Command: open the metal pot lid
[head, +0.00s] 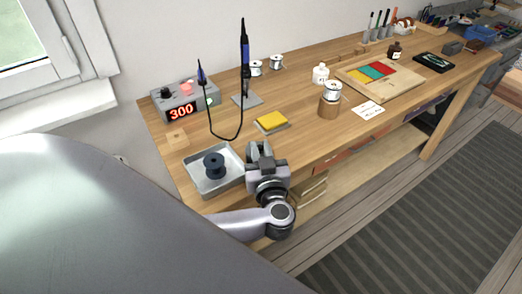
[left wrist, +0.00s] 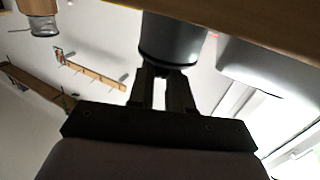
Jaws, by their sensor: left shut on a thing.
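In the left wrist view, which looks upside down, a dark grey cylinder (left wrist: 172,35), apparently the metal pot, stands against the wooden bench top. Its black-rimmed end, apparently the lid, faces my left gripper (left wrist: 161,76). My fingers are shut at that end; the exact grip is hard to make out, and I cannot tell whether the lid is apart from the pot. In the head view, my left gripper (head: 262,152) is over the bench's front edge, just right of the tray, and hides most of what it holds. My right gripper is not in view.
A metal tray (head: 233,183) with a dark spool (head: 213,165) is close on the left. A yellow sponge (head: 271,122) lies behind the gripper. The soldering station (head: 183,101) and iron (head: 245,60) stand farther back. A wooden cylinder (head: 329,108) carries a solder reel (head: 332,91).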

